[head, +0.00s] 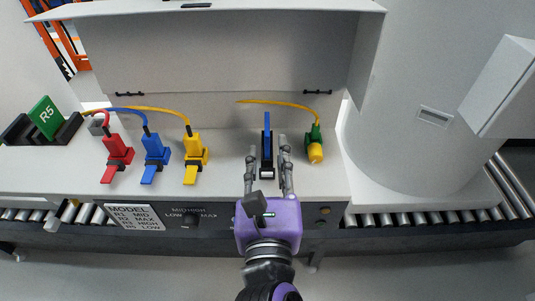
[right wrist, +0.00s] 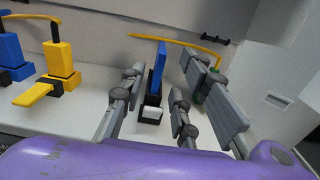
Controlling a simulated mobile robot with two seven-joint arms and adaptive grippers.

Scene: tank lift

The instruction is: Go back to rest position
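My right gripper (head: 268,152) reaches in from the bottom of the head view. Its fingers are apart, one on each side of a black holder (head: 267,166) with an upright blue plate (head: 267,124), seen nearly edge-on. In the right wrist view, the blue plate (right wrist: 158,68) and its holder (right wrist: 151,109) stand between the spread fingers, with gaps visible; I see no grip on them. My left gripper is not in view.
Red (head: 116,150), blue (head: 154,150) and yellow (head: 195,150) connectors stand left on the white shelf. A green-yellow connector (head: 315,145) is close right of the fingers. A green R5 plate (head: 45,116) stands far left. A large white cylinder (head: 420,100) is at right.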

